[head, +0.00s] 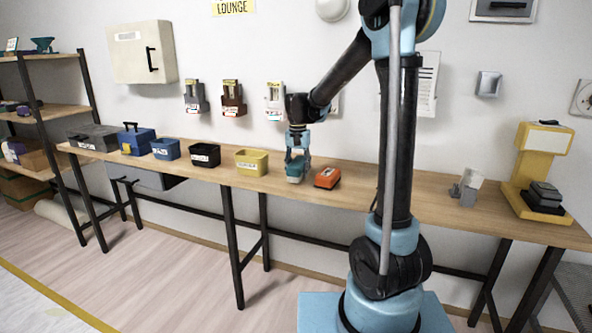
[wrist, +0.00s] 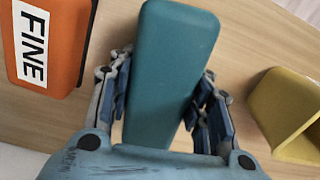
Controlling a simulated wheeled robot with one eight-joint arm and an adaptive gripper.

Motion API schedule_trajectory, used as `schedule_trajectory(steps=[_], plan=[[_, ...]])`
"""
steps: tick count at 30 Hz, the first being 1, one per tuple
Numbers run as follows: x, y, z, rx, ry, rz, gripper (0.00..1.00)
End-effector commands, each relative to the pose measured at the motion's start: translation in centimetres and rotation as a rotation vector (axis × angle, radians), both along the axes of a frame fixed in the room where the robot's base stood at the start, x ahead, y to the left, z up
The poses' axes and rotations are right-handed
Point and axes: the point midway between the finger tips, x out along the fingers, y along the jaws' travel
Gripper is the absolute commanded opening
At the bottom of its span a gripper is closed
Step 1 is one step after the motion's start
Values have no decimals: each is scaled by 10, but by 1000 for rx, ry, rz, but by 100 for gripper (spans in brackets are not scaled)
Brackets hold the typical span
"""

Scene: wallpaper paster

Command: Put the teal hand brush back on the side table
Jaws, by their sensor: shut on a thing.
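The teal hand brush (wrist: 172,62) fills the middle of the wrist view, long and rounded, lying between my gripper's two blue fingers. My gripper (wrist: 160,105) is shut on it, with a finger pressed to each long side. In the head view my gripper (head: 297,163) points down at the long wooden table (head: 353,190), and the teal brush (head: 295,174) shows small below it. The brush is at or just above the tabletop; I cannot tell whether it touches. Its underside is hidden.
An orange block (head: 327,177) labelled "FINE" in the wrist view (wrist: 45,42) lies close beside the brush. A yellow bin (head: 252,162) stands on the other side. Black and blue bins (head: 205,155) stand farther left. The tabletop right of the orange block is mostly clear up to a grey-white dispenser (head: 467,187).

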Motion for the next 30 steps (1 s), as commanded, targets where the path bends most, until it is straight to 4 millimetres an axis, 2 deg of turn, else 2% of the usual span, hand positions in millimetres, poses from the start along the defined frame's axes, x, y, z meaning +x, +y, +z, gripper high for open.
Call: schedule_trajectory(steps=[11, 12, 14, 25, 30], plan=[[-1, 1, -7, 0, 0, 1, 21], [-1, 1, -7, 0, 0, 1, 54], [-1, 1, -7, 0, 0, 1, 66], [-1, 1, -6, 0, 0, 2, 66], [-1, 1, 7, 0, 0, 2, 66]])
